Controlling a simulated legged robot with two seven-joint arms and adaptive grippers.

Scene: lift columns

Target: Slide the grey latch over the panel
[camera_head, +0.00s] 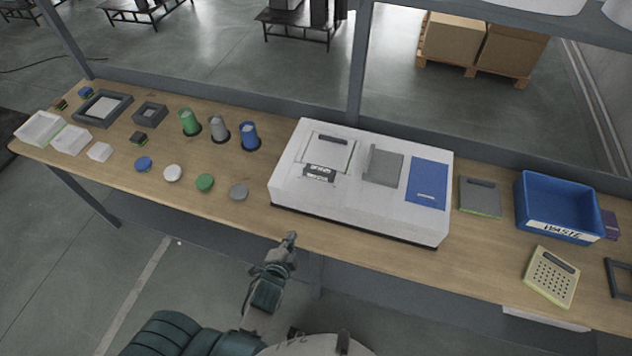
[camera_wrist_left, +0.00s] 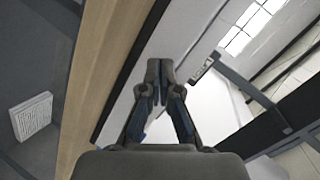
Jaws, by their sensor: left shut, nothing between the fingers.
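A white box-shaped device (camera_head: 287,192) stands on the wooden table. On its top, a grey latch (camera_head: 384,167) sits between a framed panel with a dark handle (camera_head: 326,150) on its left and a blue panel (camera_head: 428,182) on its right. My left gripper (camera_head: 291,237) is shut and empty, in front of the device near the table's front edge. In the left wrist view its closed fingertips (camera_wrist_left: 160,68) point toward the device's white side, apart from the latch. My right gripper is not in view.
A blue waste bin (camera_head: 558,225), a grey tablet-like plate (camera_head: 480,196) and a beige perforated block (camera_head: 551,276) lie right of the device. Several coloured cups and discs stand on its left, including a blue cup (camera_head: 249,135). The table strip before the device is clear.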

